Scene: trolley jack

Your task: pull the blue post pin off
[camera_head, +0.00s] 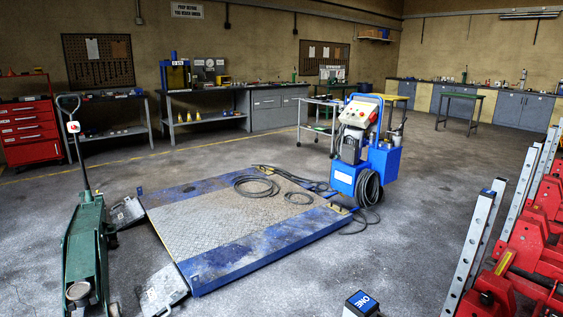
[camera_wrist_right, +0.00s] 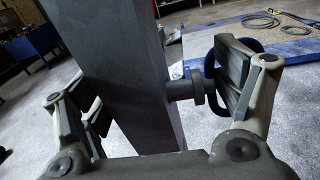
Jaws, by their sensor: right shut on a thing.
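In the right wrist view a dark grey post (camera_wrist_right: 120,75) stands large and tilted between my right gripper's fingers. The pin (camera_wrist_right: 184,89) sticks out of the post's right side, with a dark collar and a blue loop handle (camera_wrist_right: 213,62). My right gripper (camera_wrist_right: 165,95) has its right finger pad against the handle end, with the loop showing on both sides of that finger. Its left finger lies on the post's left side; whether that pad touches the post is hard to tell. The pin still joins the post. My left gripper is in neither view.
In the head view a blue lift platform (camera_head: 225,220) with loose cables lies mid-floor, before a blue power unit (camera_head: 355,150). A green trolley jack (camera_head: 85,250) stands left. Red stands (camera_head: 530,240) with holed posts line the right. A dark block marked "ONE" (camera_head: 362,303) is cut off below.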

